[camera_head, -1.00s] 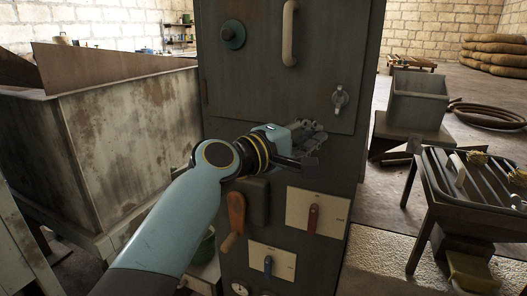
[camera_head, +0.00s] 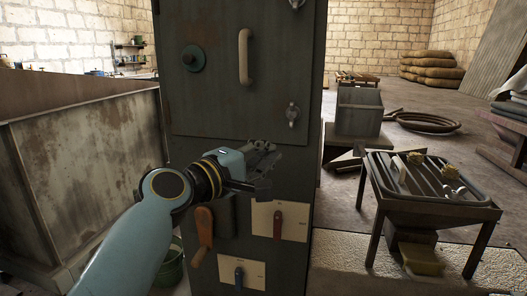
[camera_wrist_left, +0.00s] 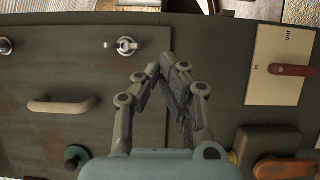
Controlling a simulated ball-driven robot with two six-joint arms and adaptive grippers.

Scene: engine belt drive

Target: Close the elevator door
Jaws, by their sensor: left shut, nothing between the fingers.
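The tall dark grey metal cabinet (camera_head: 297,160) has a flat door (camera_head: 217,100) on its upper front, which looks flush or nearly so. The door carries a beige bar handle (camera_head: 245,56), a teal round knob (camera_head: 193,58) and a metal turn latch (camera_head: 292,114) at its right edge. My left gripper (camera_head: 265,162) is shut and empty, just below the door's lower edge. In the left wrist view its fingertips (camera_wrist_left: 168,64) meet near the door's edge, beside the latch (camera_wrist_left: 127,46). I cannot tell whether they touch the cabinet. My right gripper is out of view.
Below my left gripper are an orange lever (camera_head: 203,228), a red lever (camera_head: 278,222) and a blue lever (camera_head: 239,272) on the cabinet. A rusty metal bin (camera_head: 85,180) stands close on the left.

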